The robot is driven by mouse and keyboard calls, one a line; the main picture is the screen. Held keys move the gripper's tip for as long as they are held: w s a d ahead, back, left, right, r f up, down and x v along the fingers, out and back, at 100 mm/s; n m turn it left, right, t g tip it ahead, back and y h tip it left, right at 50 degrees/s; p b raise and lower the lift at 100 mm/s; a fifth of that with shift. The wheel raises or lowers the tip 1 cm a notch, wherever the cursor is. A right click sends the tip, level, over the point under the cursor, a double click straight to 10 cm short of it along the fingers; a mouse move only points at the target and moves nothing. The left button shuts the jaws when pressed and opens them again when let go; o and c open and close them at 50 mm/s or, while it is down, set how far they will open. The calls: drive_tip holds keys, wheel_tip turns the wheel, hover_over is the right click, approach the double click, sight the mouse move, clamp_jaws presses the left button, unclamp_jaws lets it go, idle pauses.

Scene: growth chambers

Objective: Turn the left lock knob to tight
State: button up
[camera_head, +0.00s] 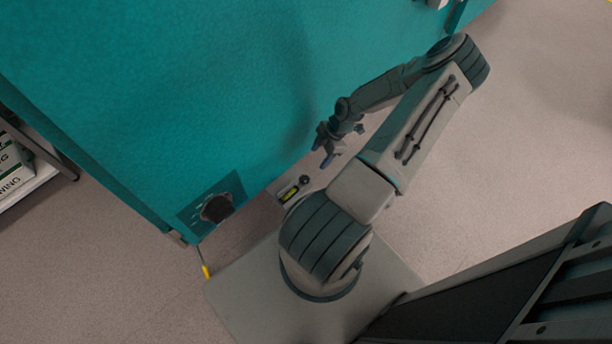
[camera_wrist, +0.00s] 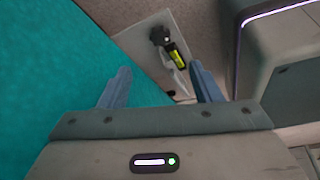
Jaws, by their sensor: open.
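A small grey plate (camera_head: 281,186) juts out low by the teal cabinet wall. It carries a black round knob (camera_head: 304,180) and a yellow-green level vial (camera_head: 290,194). The wrist view shows the same knob (camera_wrist: 160,35) and vial (camera_wrist: 174,55) beyond the fingertips. A larger dark knob (camera_head: 217,208) sits left of it on a marked panel of the cabinet. I cannot tell by any label which one is the left lock knob. My gripper (camera_head: 341,146) is open and empty, above the plate and apart from it. Its blue fingers (camera_wrist: 159,72) are spread in the wrist view.
The teal cabinet (camera_head: 190,90) fills the upper left. A yellow-tipped cord (camera_head: 206,270) hangs by its lower corner. A shelf with white packs (camera_head: 15,165) stands at far left. A dark unit (camera_head: 520,280) stands at lower right. The floor at upper right (camera_head: 540,130) is clear.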

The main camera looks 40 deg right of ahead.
sight(305, 179)
drive_tip(key=b+x, duration=0.4)
drive_tip(key=x, duration=0.8)
drive_tip(key=shift+a+f, duration=0.1)
drive_tip(key=shift+f, duration=0.3)
drive_tip(key=shift+c, duration=0.4)
drive_tip(key=c, duration=0.9)
